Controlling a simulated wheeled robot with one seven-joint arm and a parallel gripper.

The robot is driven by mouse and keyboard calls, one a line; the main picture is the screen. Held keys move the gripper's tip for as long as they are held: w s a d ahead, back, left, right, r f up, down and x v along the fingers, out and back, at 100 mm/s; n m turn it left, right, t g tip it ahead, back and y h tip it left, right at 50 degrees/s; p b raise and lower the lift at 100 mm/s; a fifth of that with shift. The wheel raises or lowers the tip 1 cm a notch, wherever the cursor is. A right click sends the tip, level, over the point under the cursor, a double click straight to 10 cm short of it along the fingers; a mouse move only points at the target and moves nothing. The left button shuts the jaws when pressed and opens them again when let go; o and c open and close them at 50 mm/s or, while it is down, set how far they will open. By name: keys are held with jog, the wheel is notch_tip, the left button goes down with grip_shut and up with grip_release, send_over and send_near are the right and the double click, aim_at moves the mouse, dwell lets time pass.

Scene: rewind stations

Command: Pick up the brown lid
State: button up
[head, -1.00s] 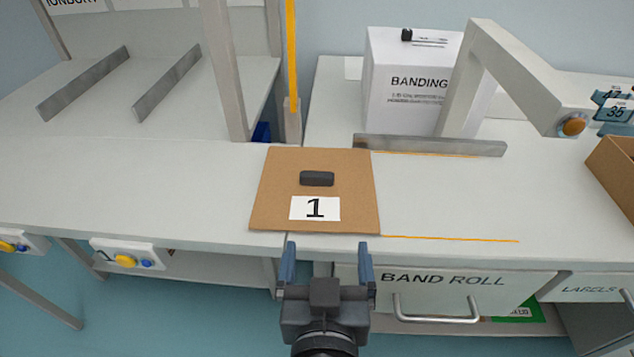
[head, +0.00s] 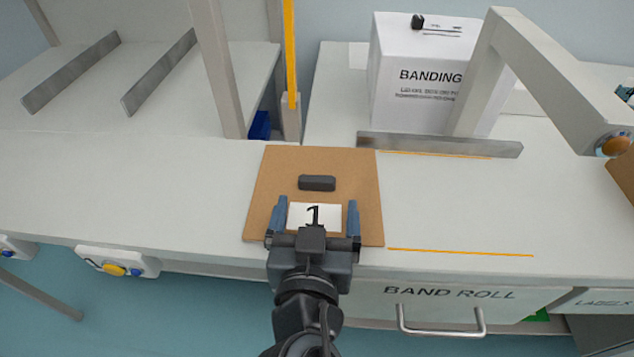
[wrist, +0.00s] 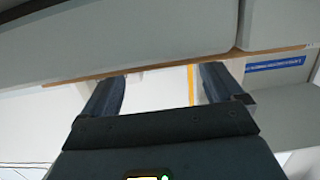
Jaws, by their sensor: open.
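The brown lid (head: 262,180) is a flat square board lying on the light bench top. It has a dark block handle (head: 317,183) in its middle and a white label reading 1 (head: 299,212) on its near half. My gripper (head: 316,206) is open and empty. Its fingers overlap the lid's near half in the head view, one on each side of the label, short of the handle. In the wrist view the lid shows as a thin brown edge (wrist: 150,68) beyond my fingertips (wrist: 163,77). The gap between fingers and lid is hard to judge.
A post (head: 217,70) and a yellow upright (head: 290,60) stand behind the lid. The bench beside the lid is clear.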

aim_at(316, 184)
jog(key=w, duration=0.5)
jog(key=shift+a+f+p, duration=0.2)
jog(key=shift+f+p, duration=0.05)
jog(key=shift+p, duration=0.15)
jog(key=c, duration=1.1)
jog(key=shift+c, duration=0.2)
